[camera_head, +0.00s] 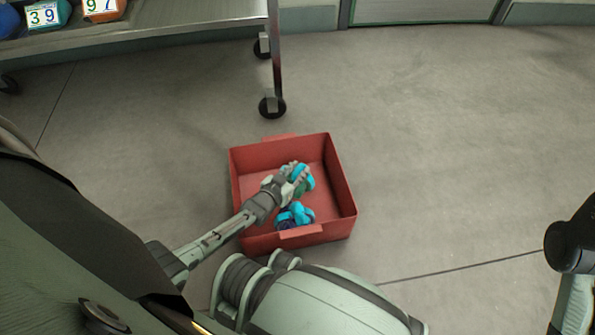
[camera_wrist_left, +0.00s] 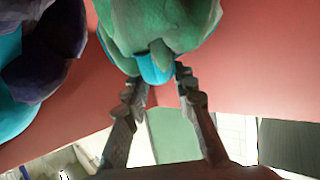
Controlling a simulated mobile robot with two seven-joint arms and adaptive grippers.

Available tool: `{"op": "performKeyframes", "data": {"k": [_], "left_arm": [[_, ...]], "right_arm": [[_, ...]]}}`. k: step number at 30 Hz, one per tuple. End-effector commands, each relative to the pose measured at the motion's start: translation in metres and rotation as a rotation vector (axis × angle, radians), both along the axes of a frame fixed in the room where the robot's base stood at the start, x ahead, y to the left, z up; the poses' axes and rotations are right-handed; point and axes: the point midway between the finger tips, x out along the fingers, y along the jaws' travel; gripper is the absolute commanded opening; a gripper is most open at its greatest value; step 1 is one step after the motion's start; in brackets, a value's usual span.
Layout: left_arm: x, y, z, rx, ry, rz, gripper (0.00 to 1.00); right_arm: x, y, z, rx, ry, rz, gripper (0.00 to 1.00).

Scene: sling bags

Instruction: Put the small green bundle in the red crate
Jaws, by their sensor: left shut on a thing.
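The small green bundle (camera_head: 304,187) has a bright cyan band and is held by my left gripper (camera_head: 296,175) inside the outline of the red crate (camera_head: 343,190). In the left wrist view the green bundle (camera_wrist_left: 165,22) sits at the tips of my left gripper's fingers (camera_wrist_left: 158,80), which close on its cyan band. The red crate (camera_wrist_left: 255,55) fills the background there. I cannot tell whether the bundle touches the crate floor. My right gripper is not in view.
A dark blue-purple bundle with a cyan band (camera_head: 290,217) lies in the crate near its front wall. A wheeled metal cart (camera_head: 190,17) stands at the upper left, with numbered bundles, one orange (camera_head: 104,9), on it. The floor right of the crate is clear.

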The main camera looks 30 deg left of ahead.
Motion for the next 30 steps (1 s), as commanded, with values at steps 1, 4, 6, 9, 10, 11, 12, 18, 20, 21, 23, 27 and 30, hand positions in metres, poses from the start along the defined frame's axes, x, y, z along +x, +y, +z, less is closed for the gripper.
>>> {"op": "performKeyframes", "data": {"k": [1,4,6,9,10,11,12,18,20,21,23,27,30], "left_arm": [[0.001,0.000,0.001,0.000,-0.002,0.000,0.00],[0.000,0.000,-0.003,0.000,0.001,0.000,0.27],[0.000,0.000,-0.002,0.000,0.001,0.000,0.36],[0.000,0.000,-0.002,0.000,0.001,0.000,0.47],[0.000,0.000,-0.002,0.000,0.001,0.000,0.47],[0.000,0.000,-0.002,0.000,0.001,0.000,0.47],[0.000,0.000,-0.002,0.000,0.001,0.000,0.47],[0.000,0.000,0.001,0.000,0.000,0.000,0.47],[-0.005,0.000,0.003,0.000,0.002,0.000,0.47],[-0.009,0.000,0.006,0.000,0.003,0.000,0.47],[-0.018,0.000,0.010,0.000,0.004,0.000,0.47],[-0.042,0.001,0.020,-0.001,0.005,0.000,0.47],[-0.055,0.002,0.025,0.000,0.003,0.001,0.47]], "right_arm": [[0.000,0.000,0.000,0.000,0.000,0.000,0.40],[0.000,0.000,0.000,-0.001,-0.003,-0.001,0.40],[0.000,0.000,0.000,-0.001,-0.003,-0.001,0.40],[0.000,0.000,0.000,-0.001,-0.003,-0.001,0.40],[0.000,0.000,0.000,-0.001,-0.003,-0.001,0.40],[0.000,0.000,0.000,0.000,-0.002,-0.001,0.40],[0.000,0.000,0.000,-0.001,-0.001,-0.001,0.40],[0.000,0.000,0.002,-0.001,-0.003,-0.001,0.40],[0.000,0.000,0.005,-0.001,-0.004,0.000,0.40],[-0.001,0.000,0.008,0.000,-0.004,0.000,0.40],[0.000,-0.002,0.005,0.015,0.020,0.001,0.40],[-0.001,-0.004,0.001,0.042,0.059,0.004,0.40],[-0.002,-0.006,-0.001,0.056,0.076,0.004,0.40]]}}
